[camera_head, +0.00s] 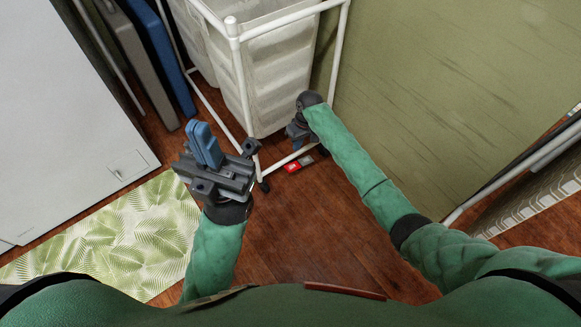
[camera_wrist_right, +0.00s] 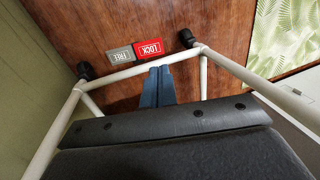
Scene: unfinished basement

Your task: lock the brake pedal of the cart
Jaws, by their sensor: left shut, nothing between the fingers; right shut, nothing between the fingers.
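The cart (camera_head: 240,75) is a white pipe frame holding pale hamper bags. Its brake pedal (camera_head: 293,166) lies low at the frame's near bottom bar, with a red half marked LOCK (camera_wrist_right: 149,49) and a grey half marked FREE (camera_wrist_right: 120,55). My right gripper (camera_head: 298,132) is shut and empty, low by the frame; its fingers are hard to see in the head view. In the right wrist view its blue fingertips (camera_wrist_right: 160,70) overlap the white bar, just short of the red half; contact is unclear. My left gripper (camera_head: 205,145) is shut and empty, left of the pedal.
Black casters (camera_wrist_right: 187,38) stand at the frame's corners. A green wall (camera_head: 440,70) rises right of the cart. A white cabinet (camera_head: 65,100) and a leaf-pattern mat (camera_head: 115,235) are at the left. Blue and grey panels (camera_head: 160,50) lean behind. Wooden floor (camera_head: 310,235) in front is clear.

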